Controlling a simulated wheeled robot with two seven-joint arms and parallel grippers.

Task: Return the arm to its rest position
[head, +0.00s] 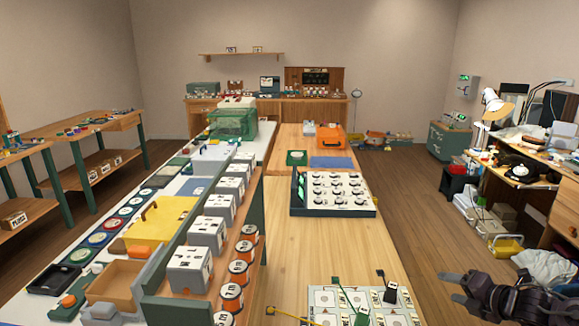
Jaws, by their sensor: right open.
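My right gripper (452,288) shows at the lower right, dark grey, with its fingers pointing left. It is open and I see nothing between its fingers. It hangs over the floor side, just right of the wooden table (285,240). My left gripper is not in view. A white panel with rows of dark knobs (336,189) stands on the table. A light board (345,302) with a black block and green and yellow leads lies at the near edge, left of my right gripper, partly cut off by the frame.
An orange case (331,137) stands farther back. A cluttered desk (525,178) is at the right. Floor (410,200) is clear between table and desk.

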